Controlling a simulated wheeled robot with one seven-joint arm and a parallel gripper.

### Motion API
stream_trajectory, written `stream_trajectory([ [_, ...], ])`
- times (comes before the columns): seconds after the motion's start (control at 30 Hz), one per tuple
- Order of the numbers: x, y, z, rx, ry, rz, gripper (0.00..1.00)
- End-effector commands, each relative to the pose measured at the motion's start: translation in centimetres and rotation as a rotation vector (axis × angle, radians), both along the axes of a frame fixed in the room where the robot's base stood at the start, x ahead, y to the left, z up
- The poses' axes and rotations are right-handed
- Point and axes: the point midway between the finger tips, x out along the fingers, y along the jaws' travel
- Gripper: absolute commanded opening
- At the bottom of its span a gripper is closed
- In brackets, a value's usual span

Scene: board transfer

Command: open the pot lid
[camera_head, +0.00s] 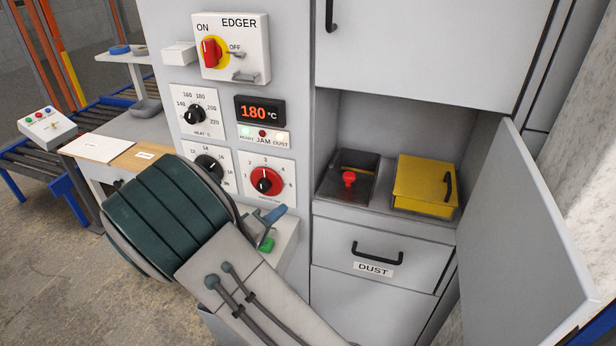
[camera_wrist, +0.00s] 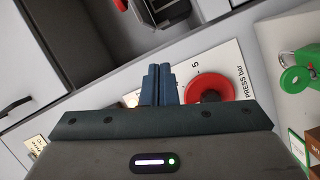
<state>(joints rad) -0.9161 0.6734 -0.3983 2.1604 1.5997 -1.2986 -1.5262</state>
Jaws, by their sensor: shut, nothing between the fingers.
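A yellow box-shaped cover (camera_head: 425,183) with a black handle on its right side sits at the right of the machine's open compartment. It looks closed. It may be the pot lid; I cannot see a pot under it. Left of it is a dark open-topped box (camera_head: 352,164) with a red knob (camera_head: 348,179) in it. My gripper (camera_wrist: 157,68) is shut and empty, its two blue fingers together in the wrist view. It is in front of the control panel, beside a red dial (camera_wrist: 208,88), apart from the yellow cover. My arm hides part of the lower panel in the head view.
The compartment door (camera_head: 525,232) stands open at the right. A drawer labelled DUST (camera_head: 376,252) is below the compartment and looks shut. The panel carries a red ON/OFF switch (camera_head: 211,52) and several dials. A green fitting (camera_wrist: 295,75) is right of my fingers.

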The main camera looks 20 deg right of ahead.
Motion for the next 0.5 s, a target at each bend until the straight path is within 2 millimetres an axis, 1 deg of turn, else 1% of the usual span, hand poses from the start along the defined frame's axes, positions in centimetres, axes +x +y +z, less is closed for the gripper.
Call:
stream_trajectory([
  [0.03, -0.3, 0.8, 1.0, -0.07, 0.074, 0.028, 0.0],
  [0.1, -0.6, 1.5, 0.9, -0.15, 0.161, 0.052, 0.0],
  [0.23, -1.0, 2.1, 0.7, -0.244, 0.257, 0.077, 0.0],
  [0.37, -0.8, 1.9, 0.6, -0.272, 0.286, 0.083, 0.0],
  [0.5, 0.3, 0.6, 0.5, -0.271, 0.285, 0.079, 0.0],
])
